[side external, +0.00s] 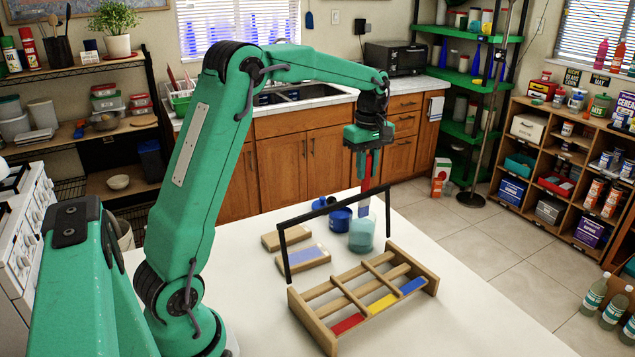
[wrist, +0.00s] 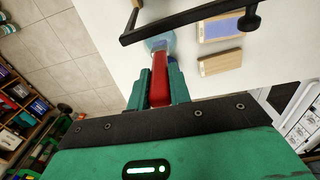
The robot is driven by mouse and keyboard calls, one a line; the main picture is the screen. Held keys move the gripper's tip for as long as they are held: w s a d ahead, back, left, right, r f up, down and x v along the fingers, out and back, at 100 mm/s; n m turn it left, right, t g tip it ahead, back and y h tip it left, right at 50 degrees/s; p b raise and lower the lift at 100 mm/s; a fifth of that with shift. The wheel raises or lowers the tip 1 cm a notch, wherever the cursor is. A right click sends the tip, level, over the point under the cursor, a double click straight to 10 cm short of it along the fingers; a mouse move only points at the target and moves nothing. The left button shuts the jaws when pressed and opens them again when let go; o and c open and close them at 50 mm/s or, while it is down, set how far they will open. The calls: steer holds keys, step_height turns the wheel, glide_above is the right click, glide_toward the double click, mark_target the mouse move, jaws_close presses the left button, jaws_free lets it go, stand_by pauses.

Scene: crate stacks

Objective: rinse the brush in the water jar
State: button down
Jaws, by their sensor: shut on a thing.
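My gripper (side external: 366,150) points down above the table and is shut on the red handle of the brush (side external: 367,170). In the wrist view the red brush (wrist: 160,88) sits between the two green fingers.
A black bar frame (side external: 320,207) stands just in front of the jar. A wooden rack (side external: 362,285) with red, yellow and blue sections lies nearer. A blue pot (side external: 340,220) and two wooden blocks, one blue-topped (side external: 303,258), are left of the jar. The table's right side is clear.

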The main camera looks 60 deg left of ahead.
mark_target(365, 188)
steer(key=shift+f, duration=0.15)
steer(key=shift+f, duration=3.5)
stand_by(0.8)
steer(key=shift+r, duration=0.1)
steer(key=shift+r, duration=3.6)
